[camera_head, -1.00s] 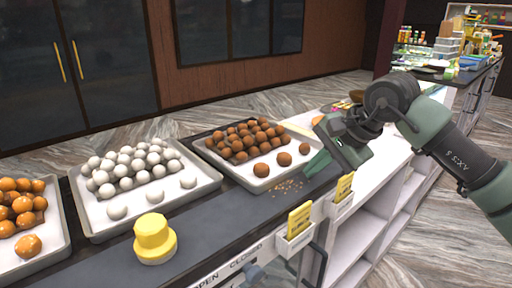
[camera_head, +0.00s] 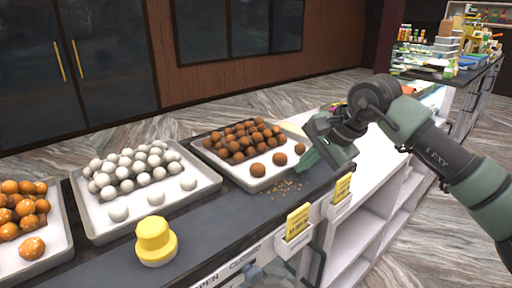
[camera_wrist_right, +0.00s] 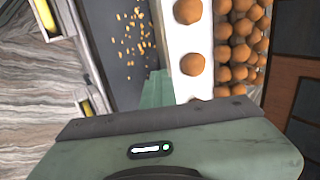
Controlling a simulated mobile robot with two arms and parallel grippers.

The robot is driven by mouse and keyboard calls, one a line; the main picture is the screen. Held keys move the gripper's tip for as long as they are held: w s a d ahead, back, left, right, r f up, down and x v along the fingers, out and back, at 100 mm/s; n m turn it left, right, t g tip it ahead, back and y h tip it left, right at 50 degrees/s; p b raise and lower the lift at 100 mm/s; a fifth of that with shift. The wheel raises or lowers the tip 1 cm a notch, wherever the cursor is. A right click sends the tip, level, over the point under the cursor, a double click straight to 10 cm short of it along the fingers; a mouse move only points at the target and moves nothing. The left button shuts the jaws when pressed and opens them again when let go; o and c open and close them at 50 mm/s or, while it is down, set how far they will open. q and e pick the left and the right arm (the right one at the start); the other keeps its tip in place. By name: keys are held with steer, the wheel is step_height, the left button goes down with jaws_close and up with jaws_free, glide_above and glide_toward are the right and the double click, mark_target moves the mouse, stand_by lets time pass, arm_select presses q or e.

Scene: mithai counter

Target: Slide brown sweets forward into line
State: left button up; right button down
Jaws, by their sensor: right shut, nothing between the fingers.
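Brown sweets (camera_head: 236,141) sit piled in rows on a metal tray (camera_head: 262,187) in the head view. Three of them lie apart in a front row, one at the near left (camera_head: 257,169), one in the middle (camera_head: 279,158) and one at the right (camera_head: 299,148). My right gripper (camera_head: 306,163) is shut and empty, low by the tray's front right edge, beside the rightmost front sweet. In the right wrist view the green fingers (camera_wrist_right: 157,88) are beside the tray's pale rim, and the front sweets (camera_wrist_right: 191,64) show just past them. My left gripper is not in view.
A tray of white sweets (camera_head: 87,221) and a tray of orange sweets (camera_head: 62,252) stand to the left. A yellow round object (camera_head: 156,241) sits on the dark counter. Crumbs (camera_head: 284,188) lie before the brown tray. Yellow cards (camera_head: 297,222) stand at the counter edge.

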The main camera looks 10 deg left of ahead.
mark_target(285, 158)
steer(key=shift+w+a+p, duration=0.55)
steer(key=shift+a, duration=0.3)
steer(key=shift+w+a+p, duration=0.55)
steer(key=shift+w+a, duration=0.05)
steer(key=shift+a, duration=0.2)
steer(key=shift+w+a+p, duration=0.55)
steer(key=shift+a, duration=0.3)
steer(key=shift+d, duration=0.15)
steer(key=shift+s+d+b, duration=0.15)
steer(key=shift+b, duration=0.25)
steer(key=shift+s+d+r, duration=0.1)
steer(key=shift+s+d, duration=0.15)
steer(key=shift+d, duration=0.1)
steer(key=shift+s+d+r, duration=0.15)
steer(key=shift+d, duration=0.05)
step_height(285, 158, up, 10)
steer(key=p, duration=0.6)
